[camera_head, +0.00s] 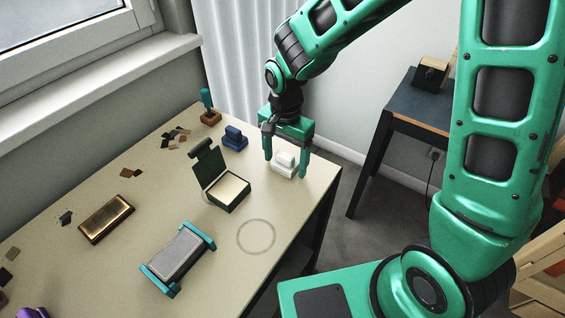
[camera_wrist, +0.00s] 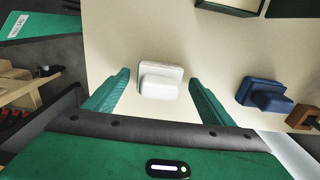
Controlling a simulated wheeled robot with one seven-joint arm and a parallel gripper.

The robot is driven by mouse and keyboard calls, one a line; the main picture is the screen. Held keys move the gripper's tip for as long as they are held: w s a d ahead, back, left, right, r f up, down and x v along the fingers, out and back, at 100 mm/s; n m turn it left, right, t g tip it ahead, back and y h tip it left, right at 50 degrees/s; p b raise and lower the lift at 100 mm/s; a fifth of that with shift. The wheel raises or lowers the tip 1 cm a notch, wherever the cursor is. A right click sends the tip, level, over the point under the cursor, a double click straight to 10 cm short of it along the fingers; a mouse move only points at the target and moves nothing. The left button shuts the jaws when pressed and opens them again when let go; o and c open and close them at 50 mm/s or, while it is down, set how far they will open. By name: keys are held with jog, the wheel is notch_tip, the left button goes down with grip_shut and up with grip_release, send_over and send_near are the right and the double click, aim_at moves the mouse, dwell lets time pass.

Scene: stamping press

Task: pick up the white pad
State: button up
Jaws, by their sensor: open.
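The white pad (camera_head: 284,163) is a small white block with a raised grip on top, standing on the beige table near its right far edge. My gripper (camera_head: 286,164) is open above it, with a finger on either side of the pad in the head view. In the wrist view the white pad (camera_wrist: 160,81) lies between and just beyond the two green fingertips (camera_wrist: 162,76), with a gap to each. I cannot tell how far the fingertips are above the table.
The beige table (camera_head: 120,225) also holds an open green box (camera_head: 222,190), a blue pad (camera_head: 235,138), a small brown stamp stand (camera_head: 210,115), a brass plate (camera_head: 106,218) and a grey plate with teal ends (camera_head: 178,257). A ring mark (camera_head: 256,236) has clear table around it.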

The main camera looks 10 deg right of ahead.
aim_at(285, 153)
jog(key=shift+f, duration=0.2)
jog(key=c, duration=1.2)
jog(key=shift+o, duration=0.2)
jog(key=shift+r, duration=0.1)
notch_tip(285, 153, up, 4)
jog(key=shift+r, duration=0.1)
jog(key=s+a+r, duration=0.6)
jog(key=s+a, duration=0.2)
jog(key=shift+s+r, duration=0.25)
jog(key=shift+r, duration=0.05)
